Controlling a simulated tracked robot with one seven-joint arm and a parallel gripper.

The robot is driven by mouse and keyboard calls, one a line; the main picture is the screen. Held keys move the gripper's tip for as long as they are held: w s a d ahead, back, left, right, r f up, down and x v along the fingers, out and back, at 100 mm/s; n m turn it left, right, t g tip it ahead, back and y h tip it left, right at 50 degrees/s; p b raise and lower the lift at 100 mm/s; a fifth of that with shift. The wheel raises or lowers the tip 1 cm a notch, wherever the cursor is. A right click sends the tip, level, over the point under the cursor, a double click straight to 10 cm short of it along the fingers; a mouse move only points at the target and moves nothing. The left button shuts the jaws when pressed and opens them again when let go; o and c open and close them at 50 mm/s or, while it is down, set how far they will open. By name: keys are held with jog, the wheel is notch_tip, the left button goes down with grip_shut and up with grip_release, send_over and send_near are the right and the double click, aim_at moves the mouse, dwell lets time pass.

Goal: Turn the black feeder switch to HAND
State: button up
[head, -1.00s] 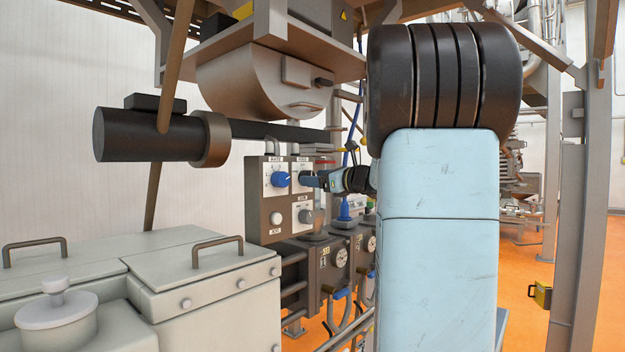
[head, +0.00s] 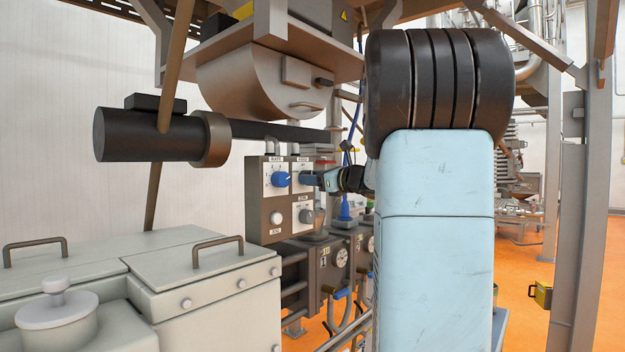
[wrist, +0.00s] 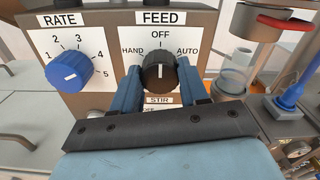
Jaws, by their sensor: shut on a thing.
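The black feeder switch (wrist: 159,72) sits under the FEED label, with HAND at its left, OFF above and AUTO at its right. A white line on it stands about upright, in line with OFF. My gripper (wrist: 158,78) is shut on the switch, with one blue finger at each side of it. In the head view my gripper (head: 309,180) reaches the control box (head: 262,215) from the right. It hides the switch there.
The blue RATE knob (wrist: 69,70) is close to the left of my gripper. The STIR label (wrist: 160,99) is just below, its control mostly hidden in the wrist view. A grey knob (head: 306,216) is below in the head view.

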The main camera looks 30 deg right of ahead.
jog(key=shift+a, duration=0.15)
jog(key=shift+c, duration=0.9)
jog(key=shift+n, duration=0.3)
jog(key=shift+f+n, duration=0.2)
jog(key=shift+n, duration=5.4)
jog(key=shift+f, duration=0.1)
jog(key=o, duration=1.1)
jog(key=shift+c, duration=0.2)
